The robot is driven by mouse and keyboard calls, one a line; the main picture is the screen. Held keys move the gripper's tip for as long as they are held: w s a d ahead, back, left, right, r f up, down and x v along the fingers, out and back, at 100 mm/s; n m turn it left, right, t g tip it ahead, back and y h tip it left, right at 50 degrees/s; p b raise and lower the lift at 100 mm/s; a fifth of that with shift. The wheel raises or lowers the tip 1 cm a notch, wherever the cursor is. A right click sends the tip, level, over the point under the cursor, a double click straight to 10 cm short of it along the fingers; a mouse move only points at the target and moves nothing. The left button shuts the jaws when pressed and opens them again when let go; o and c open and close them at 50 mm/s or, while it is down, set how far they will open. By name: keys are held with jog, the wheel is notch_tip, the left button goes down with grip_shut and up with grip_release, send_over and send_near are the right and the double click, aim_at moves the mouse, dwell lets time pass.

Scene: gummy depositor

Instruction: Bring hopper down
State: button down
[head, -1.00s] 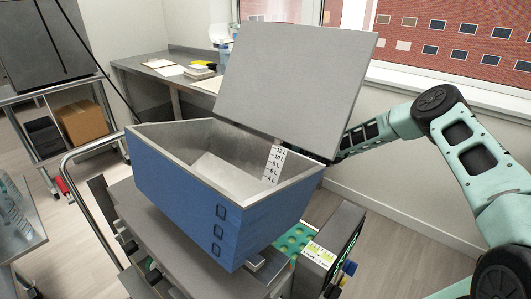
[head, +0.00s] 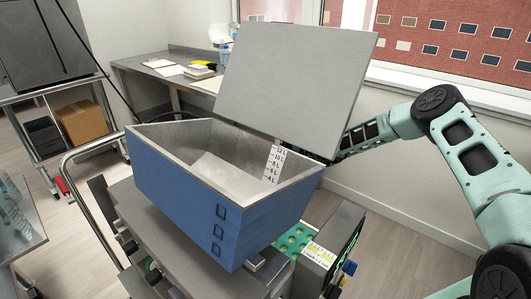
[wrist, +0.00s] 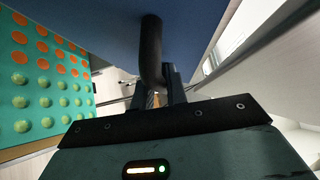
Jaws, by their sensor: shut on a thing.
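The hopper (head: 180,190) is a blue-sided, grey-rimmed open bin with a litre scale inside. It stands over the grey machine, and its inside looks empty. Its flat grey lid (head: 295,85) stands tilted up at the back. In the wrist view the hopper's blue wall (wrist: 85,25) fills the top, with a black curved handle (wrist: 151,50) on it. My gripper (wrist: 158,97) is shut on this handle. In the head view the gripper is hidden behind the lid and hopper.
A green tray with round cavities (head: 292,240) lies under the hopper's right side; in the wrist view its cavities (wrist: 40,85) look orange and green. A control box (head: 325,250) stands beside it. A cart with a cardboard box (head: 82,122) is at left, and a side table (head: 180,75) behind.

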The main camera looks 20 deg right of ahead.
aim_at(258, 151)
jog(key=shift+s+a+r+n+h, duration=0.2)
jog(key=shift+a+r+n+h, duration=0.05)
jog(key=shift+r+n+h, duration=0.05)
jog(key=shift+s+a+r+n+g+h, duration=0.15)
jog(key=shift+s+a+r+n+h, duration=0.3)
jog(key=shift+a, duration=0.25)
jog(key=shift+s+a+r+n+g+h, duration=0.15)
jog(key=shift+s+a+r+n+h, duration=0.25)
jog(key=shift+a, duration=0.25)
jog(key=c, duration=1.4)
grip_release()
jog(key=shift+w+d+f, duration=0.1)
jog(key=shift+d, duration=0.1)
